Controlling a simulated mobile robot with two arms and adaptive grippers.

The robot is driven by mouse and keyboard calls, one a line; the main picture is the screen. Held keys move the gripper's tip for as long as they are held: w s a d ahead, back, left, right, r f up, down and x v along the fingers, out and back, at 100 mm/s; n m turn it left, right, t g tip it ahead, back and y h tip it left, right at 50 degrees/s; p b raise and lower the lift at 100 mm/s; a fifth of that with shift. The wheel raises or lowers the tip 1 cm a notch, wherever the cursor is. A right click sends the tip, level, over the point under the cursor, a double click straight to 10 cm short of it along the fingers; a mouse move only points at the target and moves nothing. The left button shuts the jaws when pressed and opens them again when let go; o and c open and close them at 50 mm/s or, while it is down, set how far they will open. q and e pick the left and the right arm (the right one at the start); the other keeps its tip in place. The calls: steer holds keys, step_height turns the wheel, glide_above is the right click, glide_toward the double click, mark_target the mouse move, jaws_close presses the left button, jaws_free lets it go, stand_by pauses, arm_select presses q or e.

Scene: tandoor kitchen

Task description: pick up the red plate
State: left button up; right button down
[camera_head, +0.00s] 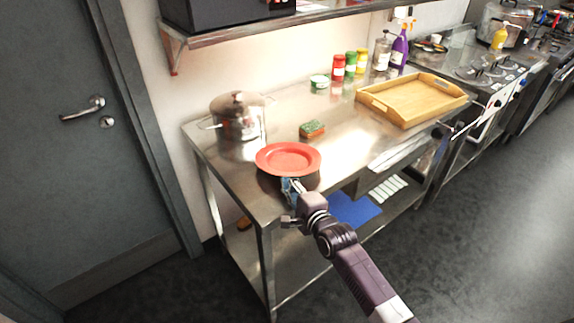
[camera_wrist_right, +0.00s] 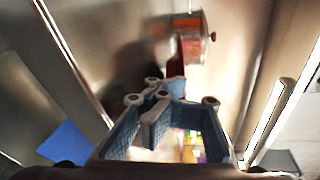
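The red plate (camera_head: 288,158) is round and roughly level, above the front left part of the steel table, with a dark patch below it. In the right wrist view the plate (camera_wrist_right: 177,67) shows nearly edge-on as a narrow dark red strip, with a gap between it and the tabletop. My right gripper (camera_head: 291,186) is at the plate's near rim; its blue-padded fingers (camera_wrist_right: 172,92) meet the rim and look shut on it. The exact contact is partly hidden. My left gripper is in neither view.
A steel pot (camera_head: 238,118) stands behind the plate. A green-and-orange sponge (camera_head: 312,129) lies to its right. A wooden tray (camera_head: 455,101), several jars and a purple spray bottle (camera_head: 399,50) are farther right. A shelf (camera_head: 240,36) hangs above.

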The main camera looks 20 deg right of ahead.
steer(key=c, duration=2.6)
jaws_free()
steer(key=shift+o, duration=0.2)
steer(key=shift+s, duration=0.1)
steer(key=b+v, duration=0.2)
steer(key=v, duration=0.5)
steer(key=n+h, duration=0.1)
glide_toward(306, 187)
step_height(306, 187, up, 3)
steer(key=w+a, duration=0.1)
steer(key=w, duration=0.2)
steer(key=w+p, duration=0.1)
steer(key=w+f, duration=0.1)
steer(key=shift+w+d+n+g+h, duration=0.15)
steer(key=shift+w+n+g+h, duration=0.15)
steer(key=shift+w+g+h, duration=0.1)
steer(key=p+x, duration=0.1)
steer(key=x, duration=0.2)
steer(key=shift+s+f, duration=0.1)
steer(key=shift+w+f, duration=0.25)
steer(key=shift+w, duration=0.3)
